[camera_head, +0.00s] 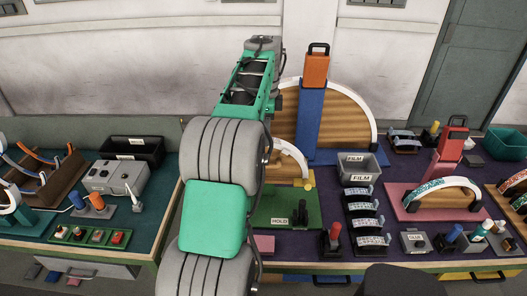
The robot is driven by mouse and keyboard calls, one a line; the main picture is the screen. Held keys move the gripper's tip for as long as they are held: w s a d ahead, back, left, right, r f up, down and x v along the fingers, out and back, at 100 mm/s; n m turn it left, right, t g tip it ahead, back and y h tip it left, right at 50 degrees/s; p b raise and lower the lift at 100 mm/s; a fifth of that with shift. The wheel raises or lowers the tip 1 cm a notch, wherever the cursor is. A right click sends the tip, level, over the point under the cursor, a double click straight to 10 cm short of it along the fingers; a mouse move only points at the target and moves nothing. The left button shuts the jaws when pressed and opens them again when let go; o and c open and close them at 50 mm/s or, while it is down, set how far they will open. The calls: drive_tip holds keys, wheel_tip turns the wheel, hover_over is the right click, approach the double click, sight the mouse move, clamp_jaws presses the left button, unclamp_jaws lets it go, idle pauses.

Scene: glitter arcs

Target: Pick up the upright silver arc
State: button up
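I cannot tell for certain which arc is the upright silver one. A pale arc (293,153) stands on edge against a wooden backing behind the green HOLD board (276,211), its left part hidden by my arm. A large pale arc (363,98) rims a wooden half-disc behind it. A glittery white and teal arc (441,185) stands on a pink board at right. Another pale arc (11,193) stands at the far left. My arm rises through the middle of the view; my gripper's fingers do not show.
An orange clamp (316,70) tops a blue post. A red clamp (451,146) and a green bin (507,143) are at right.

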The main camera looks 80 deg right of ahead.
wheel_tip(320, 180, down, 7)
drive_tip(key=p, duration=0.1)
drive_tip(key=shift+w+a, duration=0.1)
clamp_jaws()
idle(0.3)
drive_tip(key=shift+r, duration=0.1)
